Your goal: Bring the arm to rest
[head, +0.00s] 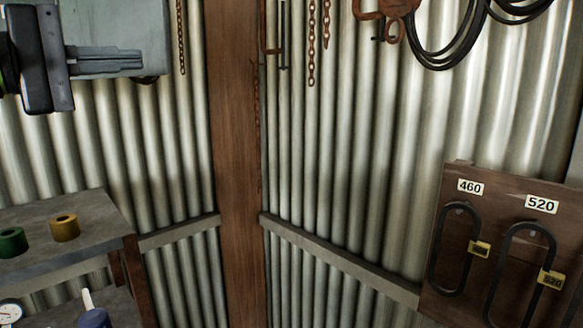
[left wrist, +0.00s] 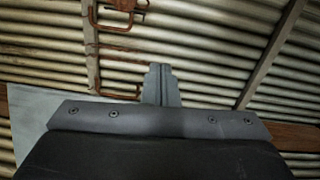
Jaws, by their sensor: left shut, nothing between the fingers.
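My left gripper (head: 136,62) is at the upper left of the head view, raised, with its fingers pointing right. The fingers are closed together and hold nothing. They pass in front of a grey-green box (head: 115,28) on the wall; I cannot tell whether they touch it. In the left wrist view the closed fingers (left wrist: 160,82) point away toward the corrugated wall, with nothing between them. My right gripper is in neither view.
A grey bench (head: 90,215) at lower left holds a green roll (head: 13,242) and a yellow roll (head: 65,227). Below are a round gauge (head: 11,312) and a blue item (head: 93,317). A brown board (head: 450,220) with padlocked black shackles is at right. Chains (head: 311,50) and cable (head: 455,50) hang above.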

